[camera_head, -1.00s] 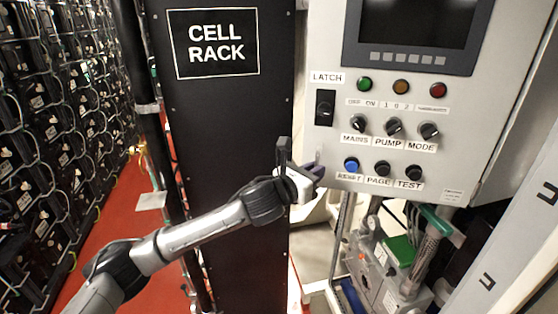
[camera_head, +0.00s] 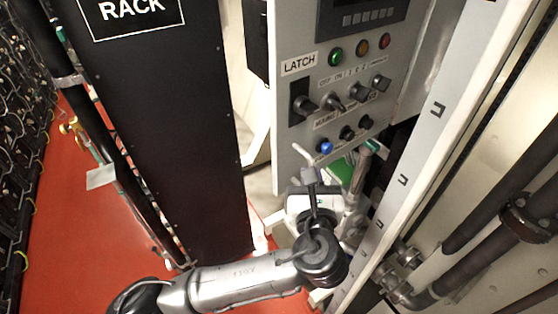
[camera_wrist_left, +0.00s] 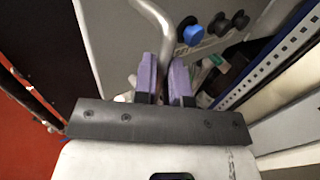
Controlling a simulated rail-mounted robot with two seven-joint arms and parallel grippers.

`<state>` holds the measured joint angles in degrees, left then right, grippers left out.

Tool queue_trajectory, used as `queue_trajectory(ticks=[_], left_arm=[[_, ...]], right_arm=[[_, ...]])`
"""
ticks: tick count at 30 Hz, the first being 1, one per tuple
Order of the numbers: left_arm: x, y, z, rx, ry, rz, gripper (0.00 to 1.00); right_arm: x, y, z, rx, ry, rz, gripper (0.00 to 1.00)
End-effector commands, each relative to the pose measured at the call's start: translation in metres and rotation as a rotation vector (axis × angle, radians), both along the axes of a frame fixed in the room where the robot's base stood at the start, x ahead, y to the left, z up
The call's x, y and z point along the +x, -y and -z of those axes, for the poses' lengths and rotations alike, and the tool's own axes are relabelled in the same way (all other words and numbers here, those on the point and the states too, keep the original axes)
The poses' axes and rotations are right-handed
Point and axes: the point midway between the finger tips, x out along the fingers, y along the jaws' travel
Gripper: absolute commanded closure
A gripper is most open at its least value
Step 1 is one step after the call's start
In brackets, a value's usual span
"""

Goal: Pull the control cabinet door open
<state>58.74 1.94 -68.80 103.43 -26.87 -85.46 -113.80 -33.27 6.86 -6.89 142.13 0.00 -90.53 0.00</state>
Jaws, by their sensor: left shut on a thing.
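The control cabinet door (camera_head: 290,95) is a light grey panel with a screen, lamps, knobs and a LATCH label (camera_head: 299,64). It stands at an angle in the head view. A thin bent metal handle (camera_head: 301,156) shows at its lower left edge; it also shows in the left wrist view (camera_wrist_left: 154,18). My left gripper (camera_head: 308,175) is at the handle, and its purple fingers (camera_wrist_left: 167,70) are shut on the bar in the left wrist view. The fingers hide the handle's lower end. My right gripper is in neither view.
A black cell rack panel (camera_head: 165,120) stands left of the door, with a gap between them. Pipes (camera_head: 515,215) and a slotted white rail (camera_head: 435,120) are on the right. Red floor (camera_head: 60,230) lies at the left.

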Motion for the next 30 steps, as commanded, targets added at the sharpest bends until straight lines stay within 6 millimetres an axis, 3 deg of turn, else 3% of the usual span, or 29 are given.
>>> queue_trajectory(ticks=[1, 6, 20, 21, 27, 30], left_arm=[[-0.005, 0.01, 0.005, 0.007, -0.012, 0.018, 1.0], [-0.012, 0.019, 0.006, 0.009, -0.013, 0.021, 1.0], [-0.013, 0.021, 0.007, 0.01, -0.013, 0.02, 1.0], [-0.013, 0.02, 0.007, 0.01, -0.014, 0.02, 0.85], [-0.013, 0.019, 0.005, 0.007, -0.01, 0.017, 0.65], [-0.013, 0.019, 0.004, 0.006, -0.009, 0.015, 0.64]], right_arm=[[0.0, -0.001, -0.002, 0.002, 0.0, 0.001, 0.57], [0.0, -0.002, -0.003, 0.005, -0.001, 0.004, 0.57], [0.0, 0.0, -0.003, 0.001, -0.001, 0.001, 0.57], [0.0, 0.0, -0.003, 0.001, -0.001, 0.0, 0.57], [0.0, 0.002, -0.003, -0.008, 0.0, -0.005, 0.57], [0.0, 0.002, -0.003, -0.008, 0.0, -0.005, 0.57]])
